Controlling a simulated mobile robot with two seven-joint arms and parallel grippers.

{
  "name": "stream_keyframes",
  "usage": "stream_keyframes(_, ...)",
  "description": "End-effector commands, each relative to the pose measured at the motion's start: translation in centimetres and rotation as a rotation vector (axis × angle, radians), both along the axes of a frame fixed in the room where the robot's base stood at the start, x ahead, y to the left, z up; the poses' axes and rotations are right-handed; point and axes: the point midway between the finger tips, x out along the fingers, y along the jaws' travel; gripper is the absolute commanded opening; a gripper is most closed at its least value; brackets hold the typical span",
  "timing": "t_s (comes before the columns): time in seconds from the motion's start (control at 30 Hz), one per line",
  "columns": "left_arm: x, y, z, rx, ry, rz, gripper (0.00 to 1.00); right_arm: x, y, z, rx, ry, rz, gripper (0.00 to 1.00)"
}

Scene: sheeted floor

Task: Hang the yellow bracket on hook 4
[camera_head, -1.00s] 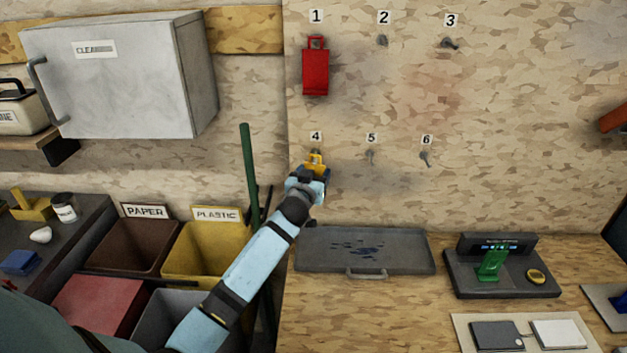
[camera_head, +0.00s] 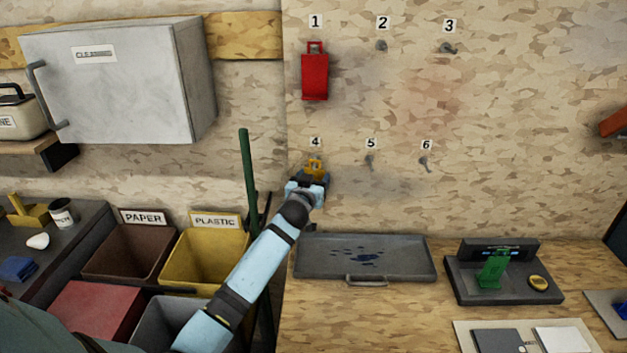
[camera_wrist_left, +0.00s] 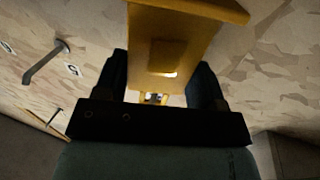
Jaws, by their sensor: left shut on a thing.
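The yellow bracket (camera_head: 315,168) is against or close to the board just below the label 4 (camera_head: 316,142). My left gripper (camera_head: 311,180) is shut on it from below and in front. In the left wrist view the bracket (camera_wrist_left: 172,45) rises between the two dark fingers (camera_wrist_left: 160,85). Hook 4 is hidden behind the bracket and gripper, so I cannot tell whether the bracket is around the hook or only in front of it. My right gripper is not in view.
A red bracket (camera_head: 315,77) hangs on hook 1. Hooks 2 (camera_head: 381,45), 3 (camera_head: 447,48), 5 (camera_head: 369,161) and 6 (camera_head: 424,164) are bare. A bare hook (camera_wrist_left: 45,65) shows left of the bracket in the wrist view. A grey tray (camera_head: 410,268) lies on the bench below.

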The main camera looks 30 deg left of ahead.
Motion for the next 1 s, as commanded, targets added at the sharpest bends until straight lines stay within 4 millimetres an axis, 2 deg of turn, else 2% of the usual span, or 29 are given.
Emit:
stream_keyframes(0.13, 0.0, 0.0, 0.1, 0.001, -0.002, 0.000, 0.35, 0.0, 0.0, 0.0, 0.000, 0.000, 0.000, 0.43)
stream_keyframes(0.17, 0.0, 0.0, 0.1, 0.001, -0.002, 0.000, 0.68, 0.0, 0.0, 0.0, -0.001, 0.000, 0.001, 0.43)
stream_keyframes(0.27, 0.0, 0.0, 0.1, 0.001, -0.002, 0.000, 0.91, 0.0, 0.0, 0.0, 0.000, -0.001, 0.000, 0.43)
stream_keyframes(0.3, 0.0, 0.0, 0.1, 0.000, -0.001, 0.000, 0.93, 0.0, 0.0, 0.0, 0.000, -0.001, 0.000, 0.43)
stream_keyframes(0.57, -0.1, 0.0, -0.1, 0.000, 0.001, 0.000, 0.93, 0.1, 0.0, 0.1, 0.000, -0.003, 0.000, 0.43)
stream_keyframes(0.67, -0.7, -0.3, -0.1, 0.000, 0.000, -0.001, 0.93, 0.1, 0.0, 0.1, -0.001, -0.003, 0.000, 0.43)
stream_keyframes(0.77, -2.2, -0.7, -0.2, -0.002, 0.000, -0.001, 0.93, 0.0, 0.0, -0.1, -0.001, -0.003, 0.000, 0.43)
stream_keyframes(1.0, -7.5, -2.3, -0.2, -0.002, 0.001, -0.001, 0.93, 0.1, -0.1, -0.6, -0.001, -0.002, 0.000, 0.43)
